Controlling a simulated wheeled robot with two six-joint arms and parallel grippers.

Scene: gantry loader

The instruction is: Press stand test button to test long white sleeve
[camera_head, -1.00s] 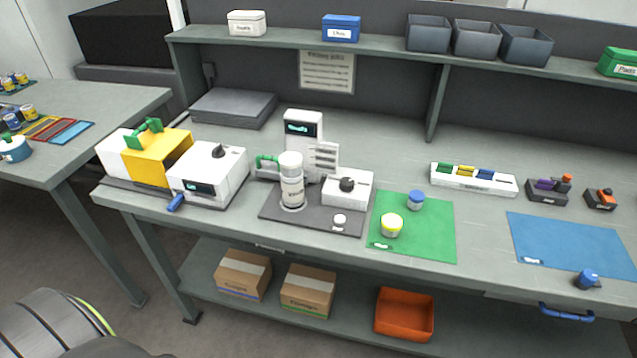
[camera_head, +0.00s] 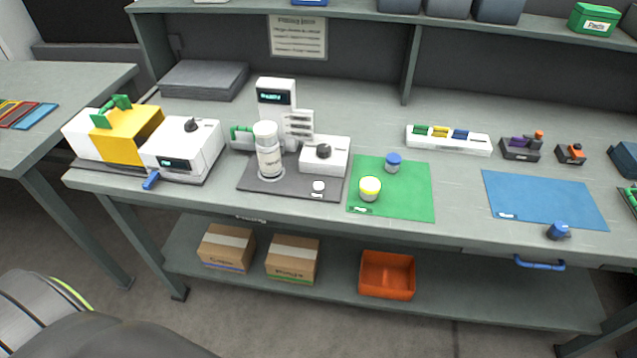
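A long white sleeve (camera_head: 269,160), a tall white cylinder with a printed label, stands upright in the test stand (camera_head: 276,92) on a dark base plate (camera_head: 262,184). The stand has a small lit display at its top and a green handle at its left. A white box with a black knob (camera_head: 323,155) stands to its right. A small round white button (camera_head: 318,187) sits at the front right of the base plate; I cannot tell for sure that it is the test button. Neither of my grippers is in view.
A white and yellow machine (camera_head: 128,134) is at left. A blue mat (camera_head: 545,199) lies at right. The bench front has free strips.

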